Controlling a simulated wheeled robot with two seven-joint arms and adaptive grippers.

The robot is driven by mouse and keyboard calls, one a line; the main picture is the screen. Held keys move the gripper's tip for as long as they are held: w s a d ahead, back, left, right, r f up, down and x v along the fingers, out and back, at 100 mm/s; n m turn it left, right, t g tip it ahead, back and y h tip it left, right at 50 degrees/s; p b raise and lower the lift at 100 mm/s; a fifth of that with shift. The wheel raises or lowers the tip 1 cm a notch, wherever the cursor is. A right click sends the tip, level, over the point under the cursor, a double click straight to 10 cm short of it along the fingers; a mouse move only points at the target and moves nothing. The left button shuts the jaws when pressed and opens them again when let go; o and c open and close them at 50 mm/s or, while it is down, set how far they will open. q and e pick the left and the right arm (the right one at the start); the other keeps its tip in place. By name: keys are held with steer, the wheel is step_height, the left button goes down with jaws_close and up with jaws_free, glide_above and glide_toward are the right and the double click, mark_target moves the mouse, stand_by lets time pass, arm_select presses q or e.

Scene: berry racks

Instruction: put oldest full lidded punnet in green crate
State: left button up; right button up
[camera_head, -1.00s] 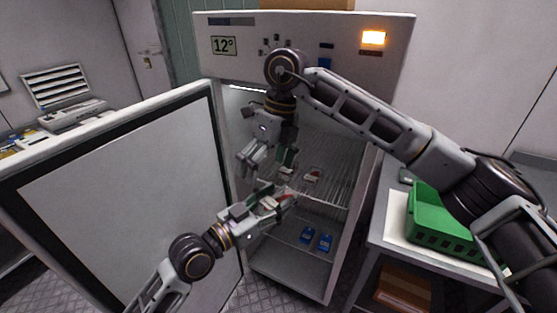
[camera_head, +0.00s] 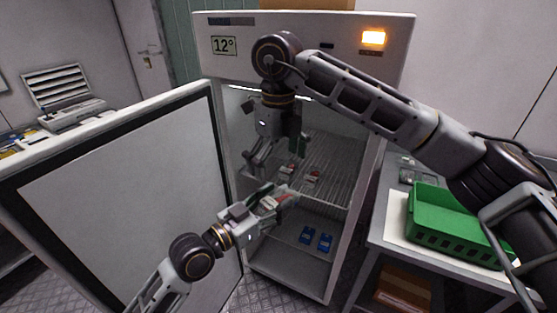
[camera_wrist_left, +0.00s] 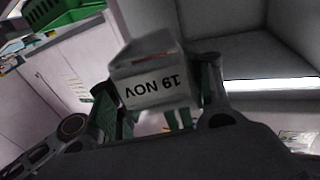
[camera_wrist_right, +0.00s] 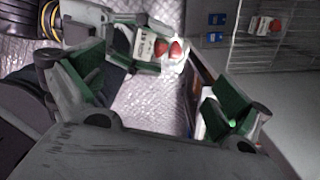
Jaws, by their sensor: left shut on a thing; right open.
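My left gripper (camera_head: 272,203) is shut on a small punnet (camera_wrist_left: 155,88) in front of the fridge's middle shelf. Its label reads "19 NOV", upside down in the left wrist view. Red berries show in this punnet in the right wrist view (camera_wrist_right: 160,47). I cannot tell whether it is lidded. My right gripper (camera_wrist_right: 158,95) is open and empty, above and behind the left one. Two more punnets with red contents, a left one (camera_head: 287,172) and a right one (camera_head: 312,178), stand on the wire shelf; their dates are unreadable. The green crate (camera_head: 450,240) stands on the right-hand table.
The fridge door (camera_head: 120,190) stands open at the left. Two blue items (camera_head: 306,236) lie on the lower shelf. A fridge side wall (camera_head: 352,215) separates the shelves from the table (camera_head: 385,232). The crate's visible inside looks empty. My right arm crosses above the table.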

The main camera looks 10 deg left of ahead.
mark_target(279, 198)
steer(key=shift+f, duration=5.8)
steer(key=c, duration=0.7)
arm_select(q)
steer(key=o, duration=1.1)
arm_select(e)
steer(key=shift+c, duration=0.5)
arm_select(q)
steer(key=shift+o, duration=0.2)
steer(key=shift+f, duration=0.1)
